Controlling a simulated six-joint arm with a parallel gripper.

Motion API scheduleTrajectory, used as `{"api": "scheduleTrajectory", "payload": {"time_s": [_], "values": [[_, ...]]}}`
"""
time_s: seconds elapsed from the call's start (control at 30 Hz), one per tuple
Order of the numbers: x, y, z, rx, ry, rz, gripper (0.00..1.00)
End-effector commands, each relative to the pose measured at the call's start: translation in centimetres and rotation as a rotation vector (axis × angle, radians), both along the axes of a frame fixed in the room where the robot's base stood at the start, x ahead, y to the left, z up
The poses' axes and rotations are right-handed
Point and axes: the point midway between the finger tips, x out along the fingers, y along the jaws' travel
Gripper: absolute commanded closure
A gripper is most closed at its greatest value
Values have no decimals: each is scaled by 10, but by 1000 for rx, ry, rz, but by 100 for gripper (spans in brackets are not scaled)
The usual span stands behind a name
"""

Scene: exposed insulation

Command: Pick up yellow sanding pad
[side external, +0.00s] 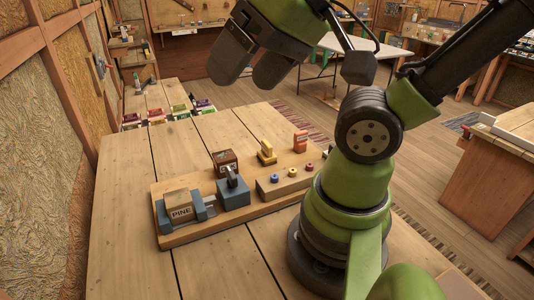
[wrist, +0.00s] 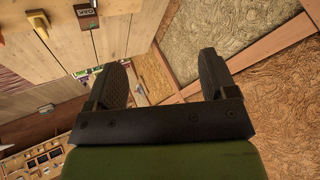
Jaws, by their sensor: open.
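In the wrist view a yellow piece (wrist: 37,22), which looks like the same pad, shows at the upper left. My gripper (side external: 246,76) is open and empty, high above the table and well apart from the pad. In the wrist view its two dark fingers (wrist: 164,62) stand wide apart with nothing between them.
Small coloured boxes (side external: 180,111) stand beyond. The table's left side is clear.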

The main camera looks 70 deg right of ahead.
Motion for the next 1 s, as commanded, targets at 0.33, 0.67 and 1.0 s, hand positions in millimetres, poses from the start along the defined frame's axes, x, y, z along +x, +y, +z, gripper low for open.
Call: {"api": "scheduleTrajectory", "payload": {"time_s": [0.33, 0.67, 1.0], "values": [[0, 0, 0, 0, 0, 0, 32], [4, -3, -1, -8, 14, -14, 32], [66, -85, -39, -103, 269, -224, 32]]}}
